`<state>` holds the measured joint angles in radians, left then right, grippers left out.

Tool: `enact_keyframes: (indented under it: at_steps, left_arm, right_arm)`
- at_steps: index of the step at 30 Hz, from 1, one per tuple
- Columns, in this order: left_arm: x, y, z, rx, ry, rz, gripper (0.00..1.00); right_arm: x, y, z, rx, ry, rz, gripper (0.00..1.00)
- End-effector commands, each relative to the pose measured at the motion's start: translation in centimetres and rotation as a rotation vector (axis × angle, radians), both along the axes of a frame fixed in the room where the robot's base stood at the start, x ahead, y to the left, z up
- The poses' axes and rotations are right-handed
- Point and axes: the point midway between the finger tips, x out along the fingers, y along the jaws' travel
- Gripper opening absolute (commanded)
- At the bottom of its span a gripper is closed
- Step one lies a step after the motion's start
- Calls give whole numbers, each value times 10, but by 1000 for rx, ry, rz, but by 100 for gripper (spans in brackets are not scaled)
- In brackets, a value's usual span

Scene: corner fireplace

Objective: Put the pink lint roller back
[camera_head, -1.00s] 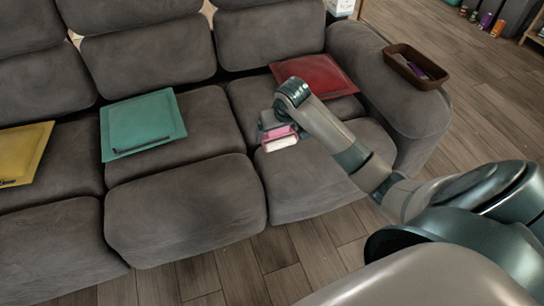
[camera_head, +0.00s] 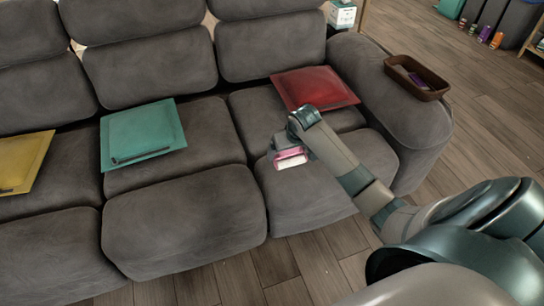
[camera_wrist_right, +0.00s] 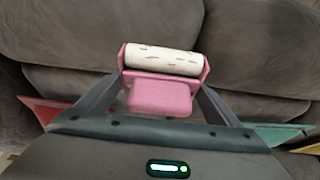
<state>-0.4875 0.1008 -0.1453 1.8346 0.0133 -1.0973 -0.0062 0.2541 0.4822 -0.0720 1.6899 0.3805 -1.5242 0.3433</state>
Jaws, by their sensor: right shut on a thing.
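The pink lint roller (camera_head: 291,158) has a white roll and a pink frame. My right gripper (camera_head: 284,150) is shut on it, in front of the sofa's right seat. In the right wrist view the lint roller (camera_wrist_right: 160,97) sits between the two fingers of the gripper (camera_wrist_right: 160,100), with the white roll facing away from the wrist. Whether it touches the seat below, I cannot tell. My left gripper is not in view.
A grey sofa (camera_head: 185,215) fills the left and middle. On it lie a red cushion-like square (camera_head: 313,86), a teal one (camera_head: 140,130) and a yellow one (camera_head: 24,160). Wooden floor (camera_head: 490,110) lies right.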

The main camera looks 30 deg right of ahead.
Motion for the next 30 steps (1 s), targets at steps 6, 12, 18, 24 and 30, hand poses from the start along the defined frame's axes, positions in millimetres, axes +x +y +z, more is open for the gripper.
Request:
enact_keyframes:
  at_steps: [6, 12, 18, 24, 30]
  left_arm:
    - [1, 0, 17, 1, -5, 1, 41]
    - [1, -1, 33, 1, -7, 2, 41]
    - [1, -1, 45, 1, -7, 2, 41]
    - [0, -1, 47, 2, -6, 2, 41]
    - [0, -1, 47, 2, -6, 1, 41]
  right_arm:
    - [40, 3, -25, 2, 1, -1, 65]
    - [72, 4, -43, 1, 0, -1, 65]
    - [89, 5, -53, 0, 0, 1, 65]
    - [91, 5, -54, -1, -1, 1, 65]
    - [91, 5, -55, 0, 0, 1, 65]
